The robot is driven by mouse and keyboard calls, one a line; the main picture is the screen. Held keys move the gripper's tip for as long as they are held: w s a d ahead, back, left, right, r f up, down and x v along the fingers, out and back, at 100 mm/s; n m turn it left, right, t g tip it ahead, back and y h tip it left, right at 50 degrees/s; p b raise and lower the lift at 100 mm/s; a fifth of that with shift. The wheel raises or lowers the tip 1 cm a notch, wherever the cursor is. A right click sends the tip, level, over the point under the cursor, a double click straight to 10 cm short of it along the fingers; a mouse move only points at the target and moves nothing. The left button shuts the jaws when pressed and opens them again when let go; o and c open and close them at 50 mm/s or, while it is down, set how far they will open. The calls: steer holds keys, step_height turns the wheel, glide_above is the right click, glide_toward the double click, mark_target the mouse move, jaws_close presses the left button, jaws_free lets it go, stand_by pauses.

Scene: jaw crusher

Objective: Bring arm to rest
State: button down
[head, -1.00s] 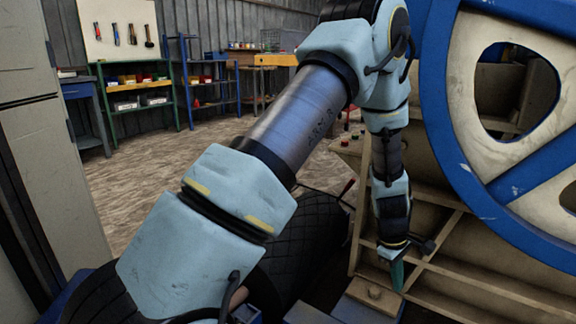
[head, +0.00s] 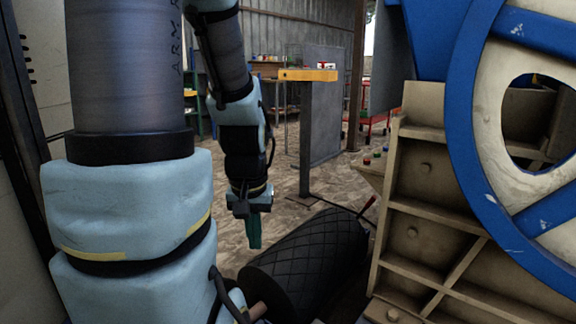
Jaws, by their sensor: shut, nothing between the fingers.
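My gripper (head: 254,232) hangs from my arm left of the picture's middle in the head view, pointing down. Its teal fingers are together with nothing between them. It shows in front of the open floor, above and left of the black ribbed roller. My large light-blue arm links fill the left foreground and hide what lies behind them. My gripper appears apart from the crusher's beige frame on the right.
The jaw crusher's beige ribbed frame (head: 412,185) and blue-rimmed flywheel (head: 462,120) take up the right side. A black roller (head: 305,262) lies low in the middle.

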step_height(320, 180, up, 25)
steer(key=p, duration=2.3)
steer(key=shift+p, duration=0.35)
